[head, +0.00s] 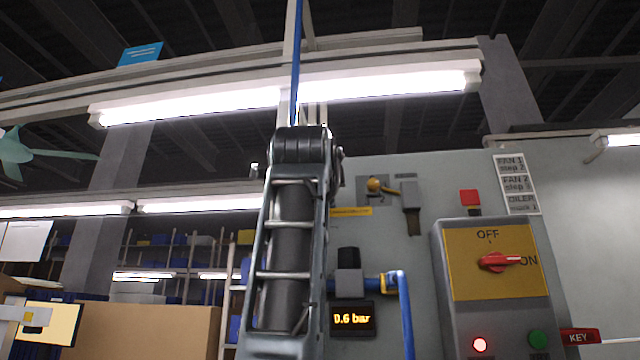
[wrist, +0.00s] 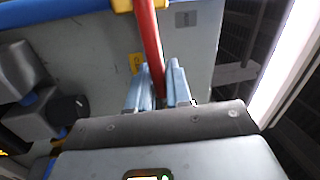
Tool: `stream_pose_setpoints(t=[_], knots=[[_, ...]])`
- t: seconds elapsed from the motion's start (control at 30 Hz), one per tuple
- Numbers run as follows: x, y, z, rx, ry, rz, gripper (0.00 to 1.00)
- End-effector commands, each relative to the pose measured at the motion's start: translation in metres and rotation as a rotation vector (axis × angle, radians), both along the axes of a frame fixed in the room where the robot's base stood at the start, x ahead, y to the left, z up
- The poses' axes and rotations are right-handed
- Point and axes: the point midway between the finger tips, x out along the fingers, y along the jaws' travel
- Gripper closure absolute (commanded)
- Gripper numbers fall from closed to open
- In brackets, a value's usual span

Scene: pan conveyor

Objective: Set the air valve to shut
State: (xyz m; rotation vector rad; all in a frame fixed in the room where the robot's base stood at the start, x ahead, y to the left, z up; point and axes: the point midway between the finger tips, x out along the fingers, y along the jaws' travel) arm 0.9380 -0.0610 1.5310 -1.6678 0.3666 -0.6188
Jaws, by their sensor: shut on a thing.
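A red lever (wrist: 149,35), which appears to be the air valve's handle, runs down from a yellow valve body (wrist: 124,5) on a blue pipe (wrist: 60,10) in the wrist view. My gripper (wrist: 158,88) is shut on the lever, one blue-grey finger on each side of it. The lever passes just right of a small yellow label (wrist: 136,63); a grey label (wrist: 186,18) is farther right. In the head view my arm hides the lever and my gripper. A display (head: 353,319) there reads 0.6 bar.
A blue pipe (head: 405,310) bends down right of the display. A grey switch box (head: 492,315) with a red rotary knob (head: 499,262) stands at the right. A brass-coloured lever (head: 380,186) is higher on the wall panel. A regulator with a black cap (wrist: 68,108) is left of my gripper.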

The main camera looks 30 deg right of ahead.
Motion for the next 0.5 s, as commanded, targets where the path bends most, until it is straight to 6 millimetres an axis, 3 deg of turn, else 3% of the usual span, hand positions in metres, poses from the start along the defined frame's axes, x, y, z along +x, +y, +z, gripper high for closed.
stream_pose_setpoints(t=[0.5], knots=[[-0.0021, -0.0028, -0.0089, 0.09, -0.065, -0.007, 1.0]])
